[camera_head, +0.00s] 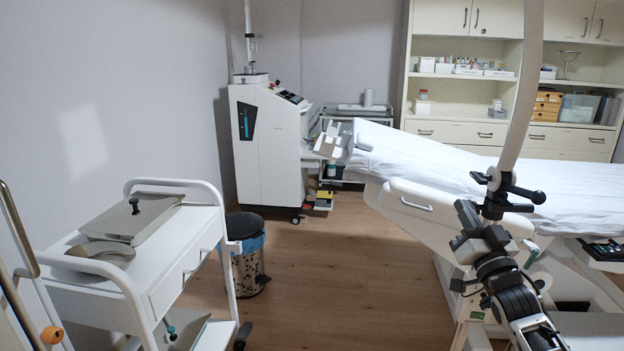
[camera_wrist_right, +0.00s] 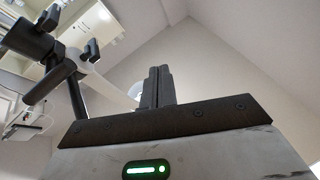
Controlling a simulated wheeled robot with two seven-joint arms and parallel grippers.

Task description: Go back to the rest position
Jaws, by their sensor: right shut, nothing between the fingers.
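My right gripper (camera_head: 466,212) is at the right of the head view, its arm coming up from the lower right edge. It is beside a black clamp with knobs (camera_head: 497,194), in front of the white couch (camera_head: 420,165). In the right wrist view its two fingers (camera_wrist_right: 158,86) stand together, pointing up, with nothing between them. The clamp also shows at the left of the wrist view (camera_wrist_right: 52,55). From the pictures I cannot tell whether arm and clamp touch. My left gripper is not in view.
A white trolley (camera_head: 160,290) stands at the lower left with a grey tray (camera_head: 130,222) on top. A pedal bin (camera_head: 247,262) is beside it. A white machine (camera_head: 265,145) stands by the back wall. Shelves (camera_head: 455,103) are behind the couch. The wooden floor (camera_head: 345,275) in the middle is clear.

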